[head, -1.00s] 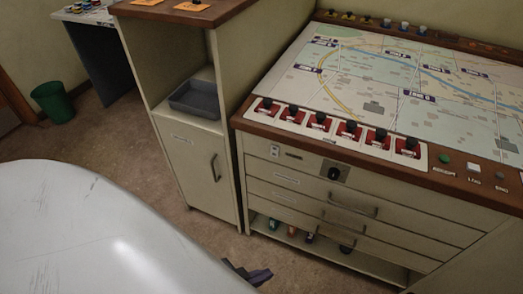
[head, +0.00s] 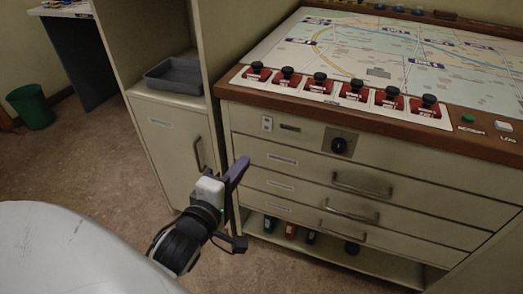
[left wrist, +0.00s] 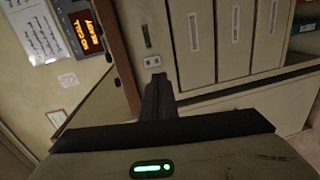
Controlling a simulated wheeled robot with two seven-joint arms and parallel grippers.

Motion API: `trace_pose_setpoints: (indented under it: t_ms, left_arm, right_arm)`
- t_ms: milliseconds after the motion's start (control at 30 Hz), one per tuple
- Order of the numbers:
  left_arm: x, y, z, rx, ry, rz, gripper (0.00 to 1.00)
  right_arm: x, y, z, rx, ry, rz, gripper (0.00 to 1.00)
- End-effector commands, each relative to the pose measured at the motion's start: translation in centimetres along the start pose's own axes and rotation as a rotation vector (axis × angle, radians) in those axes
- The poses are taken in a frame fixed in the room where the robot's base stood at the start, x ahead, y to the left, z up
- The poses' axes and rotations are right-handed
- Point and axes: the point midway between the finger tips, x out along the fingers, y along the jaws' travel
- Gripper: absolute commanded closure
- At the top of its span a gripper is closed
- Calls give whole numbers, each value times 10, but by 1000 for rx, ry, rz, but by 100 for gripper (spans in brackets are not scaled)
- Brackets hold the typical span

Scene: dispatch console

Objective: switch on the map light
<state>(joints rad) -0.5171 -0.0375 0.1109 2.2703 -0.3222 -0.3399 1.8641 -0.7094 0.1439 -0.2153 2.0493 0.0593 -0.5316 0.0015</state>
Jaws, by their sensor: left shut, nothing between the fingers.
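A small white switch plate (head: 267,124) sits at the upper left of the console's front panel, beside a dark label strip (head: 290,128). Its lettering is too small to read. In the left wrist view the switch plate (left wrist: 152,60) lies just beyond my fingertips, with a gap that I cannot judge. A black rotary knob (head: 340,146) on a dark plate is further right on the same panel. My left gripper (head: 243,161) is shut and empty, in front of the console's left edge, a little lower than the switch plate. My right gripper is in neither view.
The console top holds a map (head: 400,60) and a row of red-based black levers (head: 320,83). Drawers with protruding handles (head: 362,190) are below the panel. A cabinet (head: 172,135) with a grey tray (head: 175,74) stands left of the console.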

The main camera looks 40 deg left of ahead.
Motion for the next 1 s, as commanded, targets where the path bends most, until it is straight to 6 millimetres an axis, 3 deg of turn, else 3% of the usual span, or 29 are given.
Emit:
trace_pose_setpoints:
  t_ms: [433,567,1000]
  left_arm:
    - [2,4,-4,-52,12,18,100]
    - [10,4,-4,-49,10,19,100]
    - [98,6,-5,-47,11,20,100]
  right_arm:
    - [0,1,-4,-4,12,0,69]
    - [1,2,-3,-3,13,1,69]
    - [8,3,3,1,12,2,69]
